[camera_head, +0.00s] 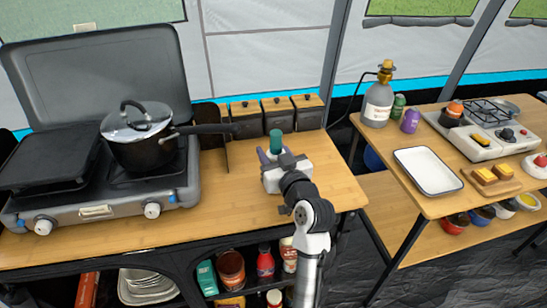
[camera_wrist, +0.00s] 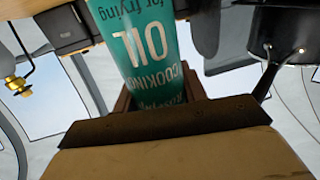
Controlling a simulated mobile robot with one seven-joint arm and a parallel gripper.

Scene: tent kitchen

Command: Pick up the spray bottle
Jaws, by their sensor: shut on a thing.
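The spray bottle (camera_head: 276,138) is a teal cylinder near the right end of the wooden counter, in front of the lidded canisters. Only its upper part shows in the head view, above my gripper (camera_head: 271,155); the lower part is hidden behind the gripper. In the wrist view the bottle (camera_wrist: 143,45) is close and large, with white lettering that reads cooking oil, upside down. My gripper is shut on the bottle. I cannot tell whether the bottle's base touches the counter.
Several wood-lidded canisters (camera_head: 278,104) stand just behind the bottle. A dark lidded pot (camera_head: 148,155) sits on the stove (camera_head: 100,203) to the left, its handle pointing toward the canisters. A second table at right holds a white tray (camera_head: 427,172). Counter in front is clear.

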